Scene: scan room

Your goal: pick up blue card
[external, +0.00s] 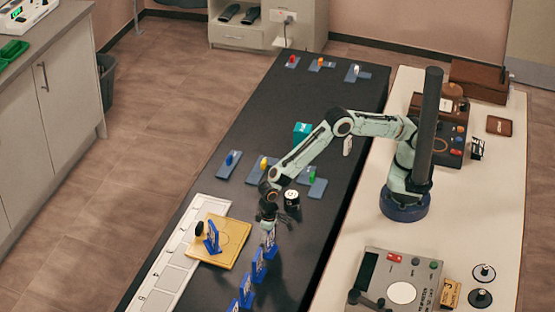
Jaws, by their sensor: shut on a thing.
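My gripper (269,232) points down over the front part of the black table. It is shut on a blue card (271,247) just below its fingers. That card looks upright; whether it touches the table is too small to tell. More blue cards stand in a row towards the near edge, the closest one (258,266) just below and left of the gripper. Another blue card (212,238) stands on a yellow wooden board (232,254) to the left of the gripper.
A black-and-white cylinder (291,199) stands right of the gripper. Small grey plates with coloured pegs and a teal box (302,131) lie farther back. A grey control box (402,284) is at front right.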

